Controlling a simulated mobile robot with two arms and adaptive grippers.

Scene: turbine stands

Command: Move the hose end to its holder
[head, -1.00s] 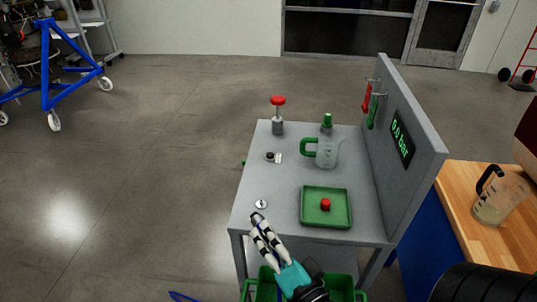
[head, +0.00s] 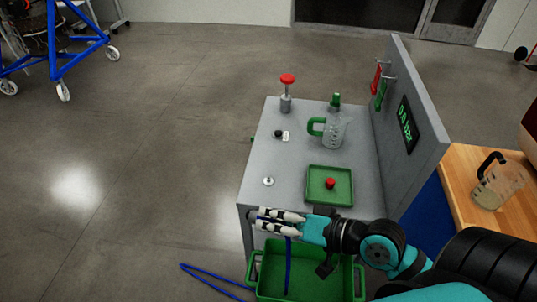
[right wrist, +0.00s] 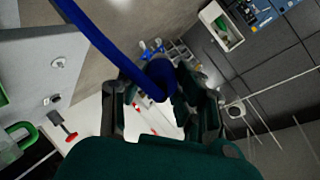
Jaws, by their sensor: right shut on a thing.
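The blue hose (head: 288,265) hangs from my right gripper (head: 258,221) down into the green crate; a blue length (head: 215,280) also lies on the floor to the left. My right gripper points left, by the front edge of the grey stand. In the right wrist view the gripper (right wrist: 162,88) is shut on the blue hose (right wrist: 100,38), whose end lies between the fingers. A small round metal fitting (head: 268,181) is on the stand top near its front left corner. I cannot tell which part is the holder. My left gripper is out of view.
The grey stand (head: 262,150) carries a green tray (head: 345,201) with a red knob, a jug (head: 334,132), a red-topped post (head: 287,92) and an upright panel (head: 430,140). The green crate (head: 330,285) sits below in front.

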